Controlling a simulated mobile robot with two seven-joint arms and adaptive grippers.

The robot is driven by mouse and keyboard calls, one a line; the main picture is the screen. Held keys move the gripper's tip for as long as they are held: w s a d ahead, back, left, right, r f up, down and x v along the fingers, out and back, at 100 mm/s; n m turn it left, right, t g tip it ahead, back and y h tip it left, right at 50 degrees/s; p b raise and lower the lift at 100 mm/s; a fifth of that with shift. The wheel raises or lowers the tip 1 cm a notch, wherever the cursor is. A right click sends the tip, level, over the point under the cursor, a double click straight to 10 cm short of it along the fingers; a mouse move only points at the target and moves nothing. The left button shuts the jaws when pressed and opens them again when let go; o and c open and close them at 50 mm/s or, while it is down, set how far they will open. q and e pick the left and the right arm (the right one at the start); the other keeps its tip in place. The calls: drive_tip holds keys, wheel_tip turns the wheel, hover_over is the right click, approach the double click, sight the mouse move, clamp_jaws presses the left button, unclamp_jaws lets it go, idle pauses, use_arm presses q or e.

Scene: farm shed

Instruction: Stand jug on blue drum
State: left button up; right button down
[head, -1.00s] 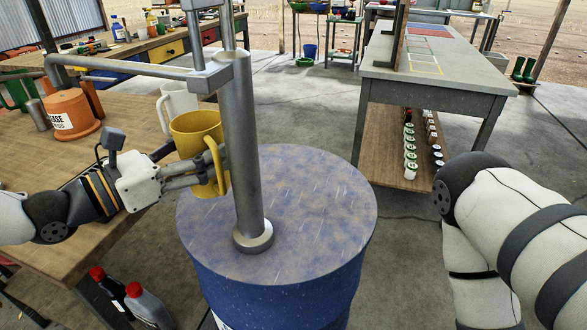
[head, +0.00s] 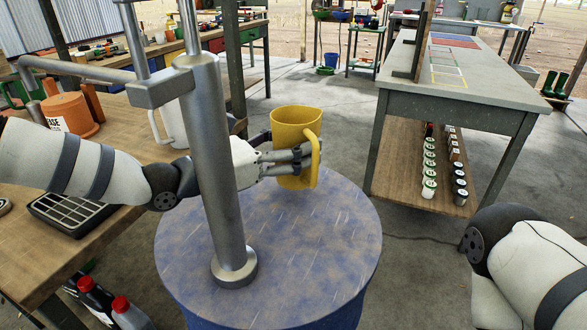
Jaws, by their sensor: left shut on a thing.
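The yellow jug (head: 292,130) is upright in my left gripper (head: 296,160), whose fingers are shut around its lower body by the handle. The jug shows over the far part of the blue drum's top (head: 310,255). A gap between jug and drum cannot be judged well from this angle. A grey metal pump pipe (head: 212,170) stands on the drum top, left of the jug, and hides part of my left arm. My right gripper is out of view; only part of my right arm shows at the lower right.
A wooden bench (head: 110,160) at left holds an orange grease pot (head: 70,113), a white jug (head: 172,125) and a black grid tray (head: 75,208). Red-capped bottles (head: 125,310) stand low at left. A grey table (head: 455,75) stands at right. The drum's right top is bare.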

sight(293, 161)
use_arm(q)
drive_tip(key=shift+f, duration=1.95)
drive_tip(key=shift+f, duration=0.15)
drive_tip(key=o, duration=1.4)
drive_tip(key=shift+r, duration=0.2)
drive_tip(key=v, duration=1.1)
drive_tip(key=shift+s+a+p, duration=0.1)
drive_tip(key=shift+p, duration=0.2)
drive_tip(key=shift+s+a, duration=0.2)
drive_tip(key=shift+a, duration=0.1)
